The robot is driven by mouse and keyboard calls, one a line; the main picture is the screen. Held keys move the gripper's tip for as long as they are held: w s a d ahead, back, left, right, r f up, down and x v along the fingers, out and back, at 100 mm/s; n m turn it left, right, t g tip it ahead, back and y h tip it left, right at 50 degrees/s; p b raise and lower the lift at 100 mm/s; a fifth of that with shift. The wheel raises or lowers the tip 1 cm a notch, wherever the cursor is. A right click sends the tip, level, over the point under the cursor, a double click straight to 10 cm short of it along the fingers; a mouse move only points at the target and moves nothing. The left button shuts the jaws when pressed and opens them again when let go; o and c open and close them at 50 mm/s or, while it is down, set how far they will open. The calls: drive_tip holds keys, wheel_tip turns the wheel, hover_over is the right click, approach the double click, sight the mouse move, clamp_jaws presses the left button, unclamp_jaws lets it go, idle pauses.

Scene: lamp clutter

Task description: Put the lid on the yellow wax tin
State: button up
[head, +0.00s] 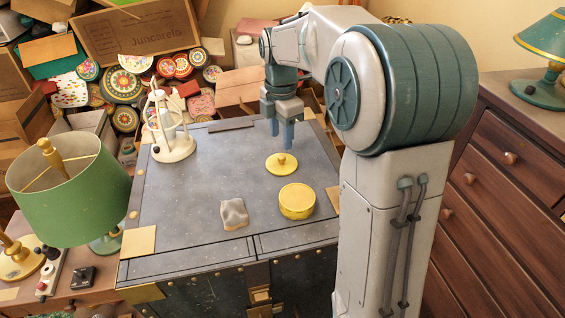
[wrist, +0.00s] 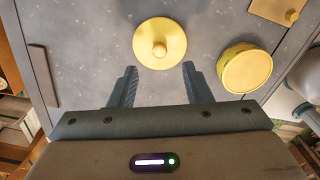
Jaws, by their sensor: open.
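The yellow lid (head: 282,164) with a small round knob lies flat on the grey trunk top. It also shows in the wrist view (wrist: 160,43), just beyond my fingertips and between their lines. The yellow wax tin (head: 297,202) stands upright on the trunk, nearer the front than the lid and apart from it. In the wrist view the tin (wrist: 246,68) is to the right of the lid. My gripper (head: 281,134) points down above the trunk behind the lid. In the wrist view my gripper (wrist: 158,72) is open, with nothing between its fingers.
A grey crumpled cloth-like lump (head: 234,214) lies left of the tin. A white lamp-like stand (head: 172,140) is at the trunk's back left. A dark flat bar (head: 231,125) lies at the back edge. A green lamp (head: 70,190) stands left of the trunk. The trunk's middle left is clear.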

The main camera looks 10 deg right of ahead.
sight(281, 156)
drive_tip(key=shift+f+p, duration=0.4)
drive_tip(key=shift+f, duration=2.75)
clamp_jaws()
